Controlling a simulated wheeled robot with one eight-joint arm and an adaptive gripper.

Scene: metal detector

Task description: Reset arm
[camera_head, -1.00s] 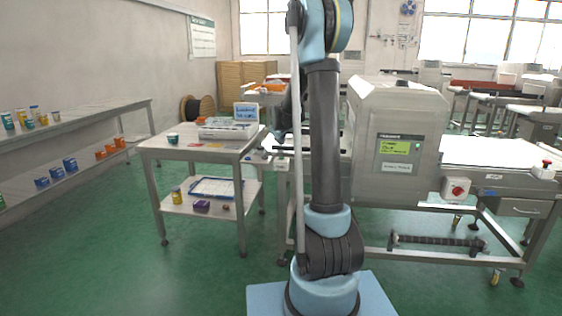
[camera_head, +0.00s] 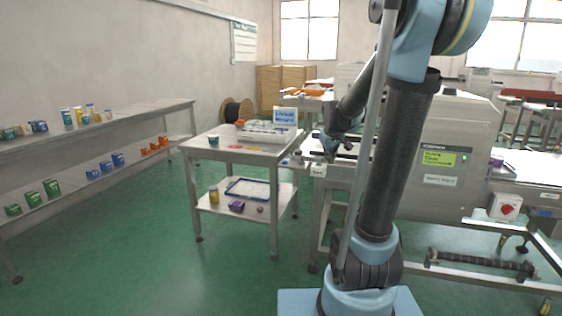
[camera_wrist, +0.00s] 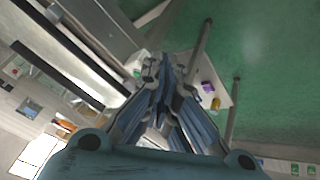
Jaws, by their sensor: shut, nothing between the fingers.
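My gripper (camera_wrist: 168,75) shows in the wrist view with its fingers close together and nothing between them. It points down over the edge between the metal detector's conveyor and the small side table. In the head view, my arm stands bent in front of the metal detector (camera_head: 455,150), and its forearm reaches down behind the upright link. The gripper end (camera_head: 330,150) is above the left end of the conveyor, next to the side table (camera_head: 225,150). The fingertips are too small to make out there.
A tray (camera_head: 268,138) with a blue-and-white sign (camera_head: 285,115) and a cup (camera_head: 214,141) stand on the side table. Its lower shelf holds a clipboard (camera_head: 248,189), a purple box (camera_head: 236,206) and a yellow bottle (camera_head: 214,195). Wall shelves (camera_head: 150,112) hold several small goods at left. Green floor lies clear between.

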